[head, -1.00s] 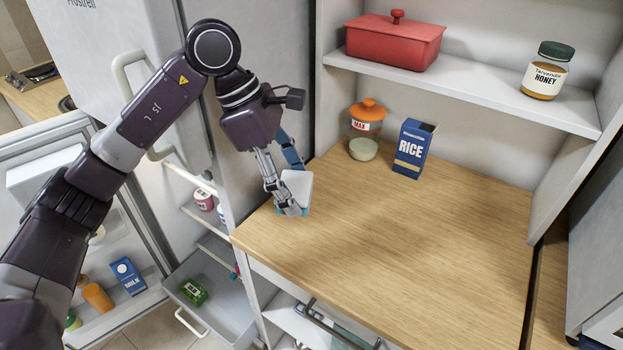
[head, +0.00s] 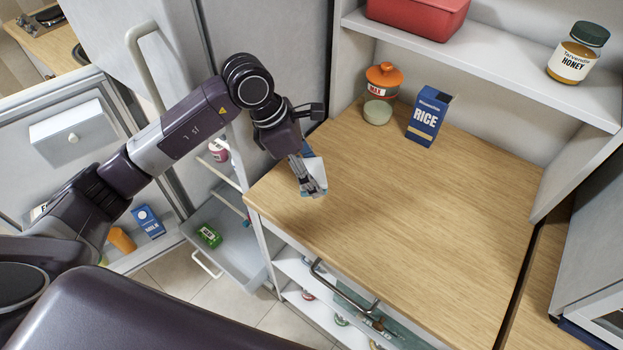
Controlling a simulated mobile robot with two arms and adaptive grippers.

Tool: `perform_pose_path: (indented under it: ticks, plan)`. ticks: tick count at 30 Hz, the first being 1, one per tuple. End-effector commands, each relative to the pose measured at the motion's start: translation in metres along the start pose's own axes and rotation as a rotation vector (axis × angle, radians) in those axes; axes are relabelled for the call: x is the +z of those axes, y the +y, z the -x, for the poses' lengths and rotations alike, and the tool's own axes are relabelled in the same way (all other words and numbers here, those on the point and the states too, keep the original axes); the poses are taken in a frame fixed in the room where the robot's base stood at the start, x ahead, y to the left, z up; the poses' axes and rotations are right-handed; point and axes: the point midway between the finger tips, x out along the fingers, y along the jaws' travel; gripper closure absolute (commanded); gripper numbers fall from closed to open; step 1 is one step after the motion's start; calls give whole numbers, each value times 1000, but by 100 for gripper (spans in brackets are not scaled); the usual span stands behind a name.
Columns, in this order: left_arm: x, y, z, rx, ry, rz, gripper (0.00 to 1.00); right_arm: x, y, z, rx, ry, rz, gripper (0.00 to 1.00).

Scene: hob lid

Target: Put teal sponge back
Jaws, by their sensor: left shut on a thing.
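My left gripper (head: 311,190) is at the left part of the wooden counter (head: 430,215), pointing down. The fingers hide part of the sponge. I cannot tell whether the sponge touches the counter or is held just above it. My right gripper is not in view.
On the counter's back stand an orange-lidded jar (head: 381,93) and a blue rice box (head: 428,116). A shelf above holds a red box (head: 418,14) and a honey jar (head: 577,54). Below, an open fridge drawer (head: 232,250) and a handled cabinet drawer (head: 345,287) stick out. The counter's middle is clear.

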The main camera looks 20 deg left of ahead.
Motion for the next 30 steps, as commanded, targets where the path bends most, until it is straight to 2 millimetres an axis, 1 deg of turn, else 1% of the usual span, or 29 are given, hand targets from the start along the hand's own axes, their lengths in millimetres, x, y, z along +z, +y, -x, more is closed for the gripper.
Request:
perform_pose_path:
  ticks: [5, 13, 20, 24, 25, 29, 30]
  plan:
    - [-4, 0, -11, 0, 0, 0, 58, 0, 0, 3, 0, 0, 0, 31]
    - [-18, 0, -41, -1, 1, 1, 58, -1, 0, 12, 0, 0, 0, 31]
    - [-18, 0, -43, 1, -1, -1, 58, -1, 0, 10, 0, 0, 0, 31]
    - [-20, 0, -47, 1, 0, -1, 58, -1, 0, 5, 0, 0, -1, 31]
    - [-19, 0, -46, 1, -1, -1, 37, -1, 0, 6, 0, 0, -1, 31]
    - [-19, 0, -45, 1, 0, -1, 23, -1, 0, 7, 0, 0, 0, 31]
    - [-19, 0, -45, 1, 0, -1, 22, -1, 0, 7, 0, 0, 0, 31]
